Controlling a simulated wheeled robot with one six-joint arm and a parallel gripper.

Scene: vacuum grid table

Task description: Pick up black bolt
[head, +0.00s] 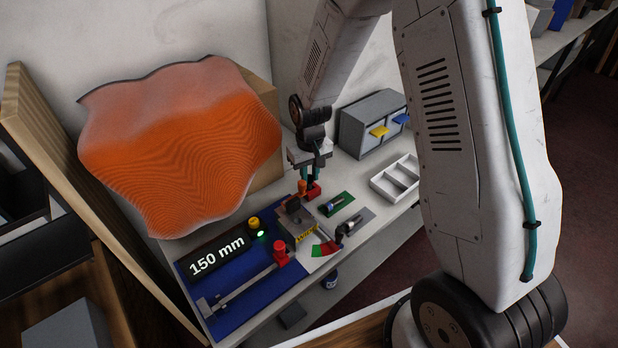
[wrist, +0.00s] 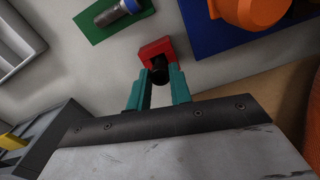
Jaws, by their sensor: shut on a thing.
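The black bolt (wrist: 160,76) shows in the wrist view as a dark round piece between my teal fingertips. My gripper (wrist: 158,82) is shut on it. A red block (wrist: 154,48) is right beside the bolt, and I cannot tell whether the bolt still sits in it. In the head view my gripper (head: 314,176) points down at the table over the red block (head: 313,190). The bolt is too small and too hidden to make out there.
A green mat (head: 337,204) with a metal-and-blue piece lies close by. A white divided tray (head: 395,178) and a grey drawer box (head: 370,124) are to the right.

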